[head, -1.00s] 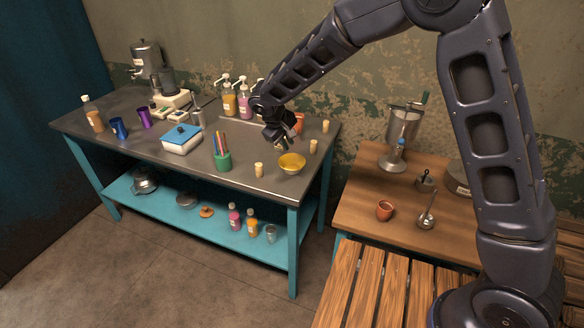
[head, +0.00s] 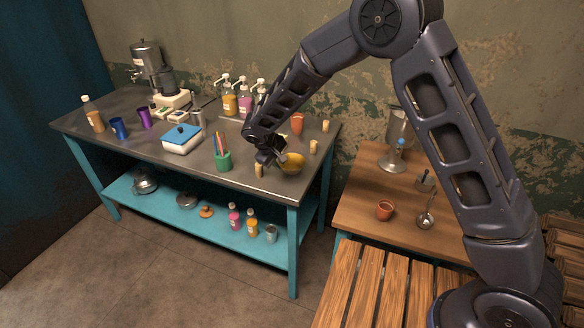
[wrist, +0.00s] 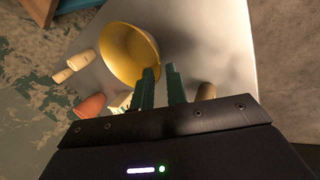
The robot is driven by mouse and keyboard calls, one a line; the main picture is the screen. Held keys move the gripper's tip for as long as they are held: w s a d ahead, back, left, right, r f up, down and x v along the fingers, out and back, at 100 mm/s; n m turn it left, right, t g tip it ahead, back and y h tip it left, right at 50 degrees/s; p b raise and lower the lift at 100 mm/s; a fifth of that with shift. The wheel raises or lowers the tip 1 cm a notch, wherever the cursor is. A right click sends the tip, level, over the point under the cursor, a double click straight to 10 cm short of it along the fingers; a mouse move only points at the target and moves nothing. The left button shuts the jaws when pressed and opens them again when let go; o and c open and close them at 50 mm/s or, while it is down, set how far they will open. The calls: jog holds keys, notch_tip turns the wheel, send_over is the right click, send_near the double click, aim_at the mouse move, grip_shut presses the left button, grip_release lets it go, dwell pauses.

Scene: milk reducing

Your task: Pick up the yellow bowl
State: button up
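The yellow bowl (head: 293,166) sits upright near the right front corner of the metal-topped table (head: 240,180). My gripper (head: 270,160) is low over the table at the bowl's left side and hides part of its rim. In the wrist view the bowl (wrist: 125,50) is at the upper middle. The two dark green fingers of my gripper (wrist: 161,82) are apart, with a narrow gap. The bowl's near rim is close to the fingertips; I cannot tell whether it lies between them or touches them.
A beige cylinder (head: 259,171) stands close to my gripper, with another (head: 313,147) behind the bowl. A green pencil cup (head: 223,161) stands to the left. An orange cup (head: 297,123) and pump bottles (head: 229,102) are farther back. The table's front edge is near.

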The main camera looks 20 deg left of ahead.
aim_at(282, 168)
jog(key=x, duration=0.4)
jog(key=shift+d+f, duration=0.1)
jog(key=shift+d, duration=0.05)
grip_shut()
